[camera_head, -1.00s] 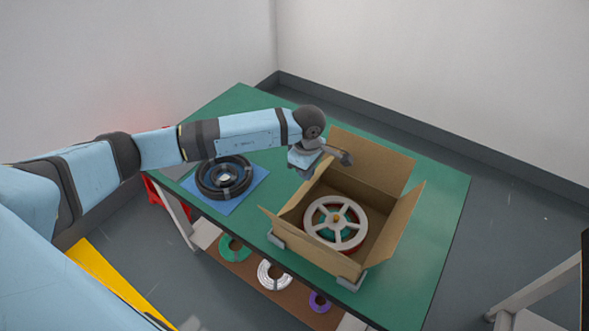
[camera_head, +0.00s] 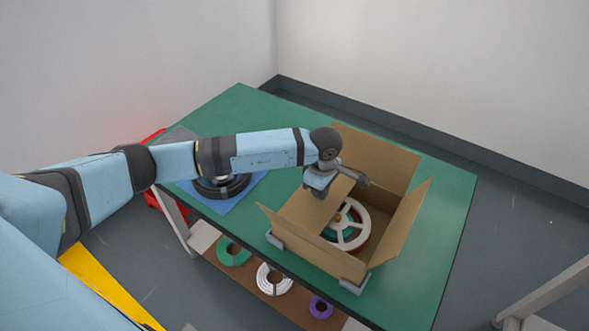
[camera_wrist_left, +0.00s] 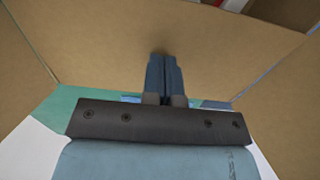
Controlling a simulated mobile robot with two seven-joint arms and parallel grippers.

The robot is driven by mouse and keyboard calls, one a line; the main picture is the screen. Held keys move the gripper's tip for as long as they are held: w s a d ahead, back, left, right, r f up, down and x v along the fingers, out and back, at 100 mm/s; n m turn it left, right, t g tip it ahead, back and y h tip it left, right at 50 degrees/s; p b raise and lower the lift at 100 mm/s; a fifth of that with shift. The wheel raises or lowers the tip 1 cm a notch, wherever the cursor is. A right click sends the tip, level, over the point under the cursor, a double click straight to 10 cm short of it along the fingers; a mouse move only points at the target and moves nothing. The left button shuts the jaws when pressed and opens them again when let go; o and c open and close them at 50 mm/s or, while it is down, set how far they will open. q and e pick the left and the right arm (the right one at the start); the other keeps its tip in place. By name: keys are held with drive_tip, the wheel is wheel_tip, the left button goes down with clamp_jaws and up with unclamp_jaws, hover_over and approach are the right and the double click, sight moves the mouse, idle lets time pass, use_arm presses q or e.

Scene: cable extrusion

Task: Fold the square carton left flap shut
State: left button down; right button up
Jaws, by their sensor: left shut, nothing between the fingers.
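The square carton (camera_head: 318,261) stands on the green table with a spool (camera_head: 352,229) inside it. Its left flap (camera_head: 308,207) leans inward over the left part of the opening and partly covers the spool. The back flap (camera_head: 385,160) and right flap (camera_head: 402,220) stand up and open. My left gripper (camera_head: 322,191) is at the outer side of the left flap, near its upper end. In the left wrist view the shut fingers (camera_wrist_left: 163,75) lie against the broad brown flap (camera_wrist_left: 110,50), with nothing between them. My right gripper is not in view.
A black spool (camera_head: 222,187) lies on a blue mat (camera_head: 252,186) left of the carton, partly behind my arm. Grey corner blocks (camera_head: 353,284) sit at the carton's front base. Several coils, one white (camera_head: 274,279), lie on a lower shelf.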

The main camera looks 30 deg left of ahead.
use_arm(q)
drive_tip(key=shift+f, duration=0.15)
drive_tip(key=shift+f, duration=0.1)
wheel_tip(320, 180, up, 10)
drive_tip(key=p, duration=0.4)
idle(0.3)
idle(0.4)
